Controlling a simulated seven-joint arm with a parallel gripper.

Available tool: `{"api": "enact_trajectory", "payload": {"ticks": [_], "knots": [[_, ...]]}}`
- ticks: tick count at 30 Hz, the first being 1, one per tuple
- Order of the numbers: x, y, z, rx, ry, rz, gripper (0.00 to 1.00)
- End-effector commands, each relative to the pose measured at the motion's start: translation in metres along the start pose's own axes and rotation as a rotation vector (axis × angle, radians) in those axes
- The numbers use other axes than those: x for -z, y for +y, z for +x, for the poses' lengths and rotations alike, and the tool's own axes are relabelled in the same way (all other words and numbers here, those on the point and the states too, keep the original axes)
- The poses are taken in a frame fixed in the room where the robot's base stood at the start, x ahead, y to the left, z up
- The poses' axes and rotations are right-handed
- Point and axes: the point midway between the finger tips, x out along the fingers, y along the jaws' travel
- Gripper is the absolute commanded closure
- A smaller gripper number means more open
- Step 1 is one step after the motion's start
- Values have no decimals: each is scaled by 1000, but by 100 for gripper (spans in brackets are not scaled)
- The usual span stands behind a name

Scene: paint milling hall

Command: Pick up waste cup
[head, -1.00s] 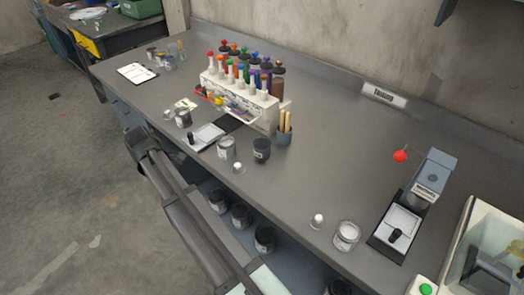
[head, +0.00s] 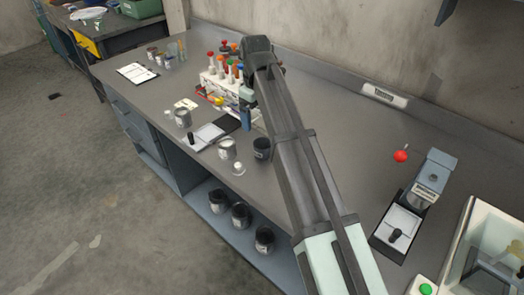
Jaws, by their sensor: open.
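No cup is plainly marked as waste at this size. A dark cup (head: 262,148) with a pale label stands upright on the bench, right of a grey tin (head: 227,149); my arm passes close beside it in the picture. Several similar dark cups, such as one (head: 240,216), stand on the open shelf below. My gripper (head: 247,124) points down in front of the bottle rack, above and left of the dark cup in the picture. It is open and apart from the cup; its fingers are small and hard to make out.
The rack (head: 218,86) of coloured-top bottles stands behind my gripper, partly hidden. A small scale (head: 207,136) and a lidded tin (head: 183,118) are to the left. A grey instrument (head: 430,178) and a red ball-topped object (head: 401,156) stand right.

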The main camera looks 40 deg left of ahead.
Motion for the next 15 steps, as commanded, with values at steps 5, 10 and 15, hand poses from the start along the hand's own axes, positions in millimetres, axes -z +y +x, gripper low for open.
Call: {"api": "enact_trajectory", "payload": {"ticks": [5,10,15], "knots": [[-10,10,-1,1,9,39,12],[-11,10,23,2,7,40,12],[-10,10,52,2,7,39,12]]}}
